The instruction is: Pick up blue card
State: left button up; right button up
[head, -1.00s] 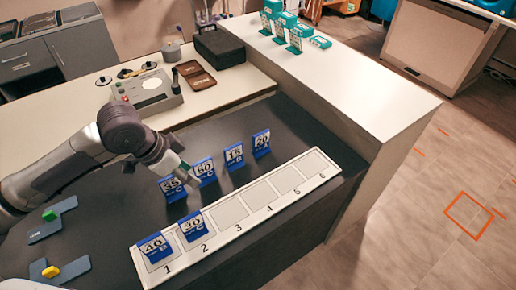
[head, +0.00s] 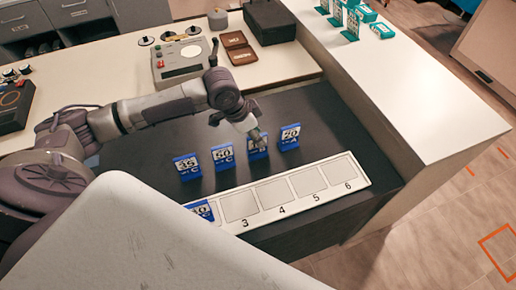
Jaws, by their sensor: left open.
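Several blue cards stand upright in a row on the dark counter. From left they are the 35 card (head: 187,168), the 50 card (head: 223,157), the card third from left (head: 258,154) and the 20 card (head: 290,138). Another blue card (head: 203,211) stands on the white numbered board (head: 359,184), partly hidden by a pale shape in front. My left gripper (head: 256,138) is open, pointing down at the third card and covering part of its top. I cannot tell whether it touches. My right gripper is out of view.
Board slots 3 to 6 look empty; its left end is hidden. A raised white counter (head: 425,110) borders the dark counter (head: 325,115) on the right, with green-and-white boxes (head: 352,24) on top. A grey device (head: 180,62) and brown cases (head: 238,47) lie behind.

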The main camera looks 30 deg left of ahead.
aim_at(266, 150)
pick_arm(q)
notch_tip(266, 150, down, 2)
jog(key=shift+w+f+p, duration=0.1)
jog(key=shift+w+p, duration=0.05)
jog(key=shift+p, duration=0.15)
jog(key=shift+x, duration=1.15)
jog(key=shift+w+f, duration=0.15)
jog(key=shift+f, duration=0.1)
jog(key=shift+c, duration=0.4)
grip_shut()
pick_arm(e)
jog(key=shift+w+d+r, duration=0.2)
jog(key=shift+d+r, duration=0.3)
